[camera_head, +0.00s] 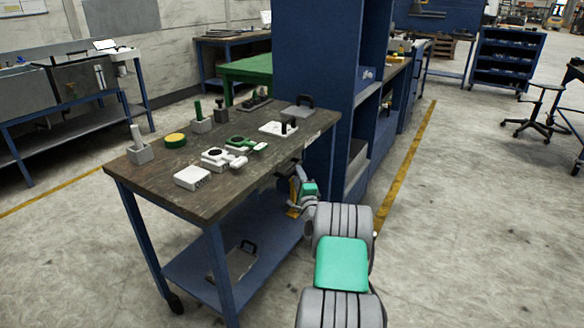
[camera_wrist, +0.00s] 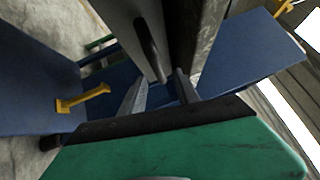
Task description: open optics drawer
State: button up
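A grey panel (camera_wrist: 180,25) with a long black handle (camera_wrist: 150,48) fills the upper middle of the wrist view. It appears to be the drawer front, but I see no label. My gripper (camera_wrist: 160,76) is open, with its two grey fingers apart. The lower end of the handle is just ahead of the gap between the fingertips. I cannot tell whether they touch. In the head view my gripper (camera_head: 297,187) is at the right side of the workbench (camera_head: 140,180), below its top. The drawer front is not clear there.
The bench top holds several white and green parts, a yellow round piece (camera_head: 175,140) and a grey plate with a black handle (camera_head: 298,111). A handled grey item (camera_head: 232,262) lies on the lower shelf. A blue cabinet (camera_head: 312,60) stands behind the bench.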

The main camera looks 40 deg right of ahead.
aim_at(293, 169)
jog(key=x, duration=0.4)
jog(key=shift+w+a, duration=0.15)
jog(key=shift+w, duration=0.25)
jog(key=shift+w+d, duration=0.2)
jog(key=shift+w, duration=0.05)
jog(key=shift+c, duration=0.2)
grip_shut()
jog(key=shift+s, duration=0.1)
dwell(0.5)
